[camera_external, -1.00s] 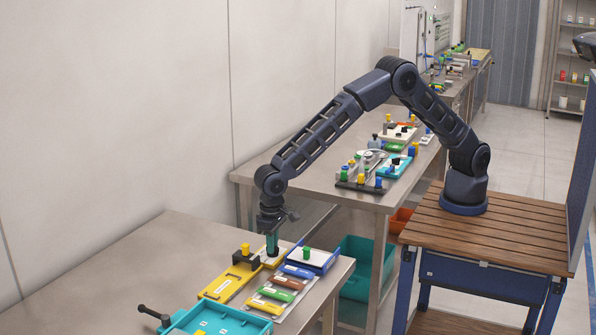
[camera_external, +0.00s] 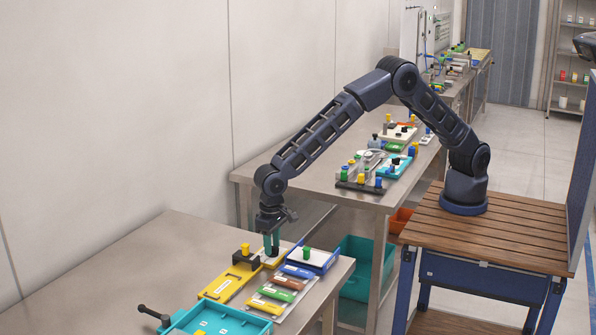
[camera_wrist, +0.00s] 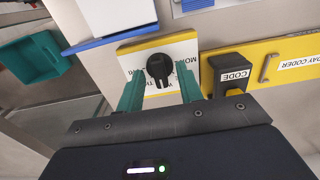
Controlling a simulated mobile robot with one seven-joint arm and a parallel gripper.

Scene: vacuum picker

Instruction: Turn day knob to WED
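The day knob (camera_wrist: 160,67) is black and round with a prong-like pointer, on a white plate with a yellow edge (camera_wrist: 127,60). Partly hidden day labels, including MON, are printed around it. In the wrist view its prongs point down, towards my gripper; which day it marks I cannot tell. My gripper (camera_wrist: 160,72) is open, with its teal fingers left and right of the knob and gaps on both sides. In the external view my gripper (camera_external: 271,250) points down over the plate; whether the fingertips reach the knob's height is unclear.
A black CODE block with a yellow button (camera_wrist: 233,93) stands close right of the plate, on the yellow DAY CODER panel (camera_wrist: 290,45). A blue-edged white box (camera_external: 312,258) is beside it. Coloured blocks (camera_external: 276,294) and a teal tray (camera_external: 220,320) lie nearer the camera.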

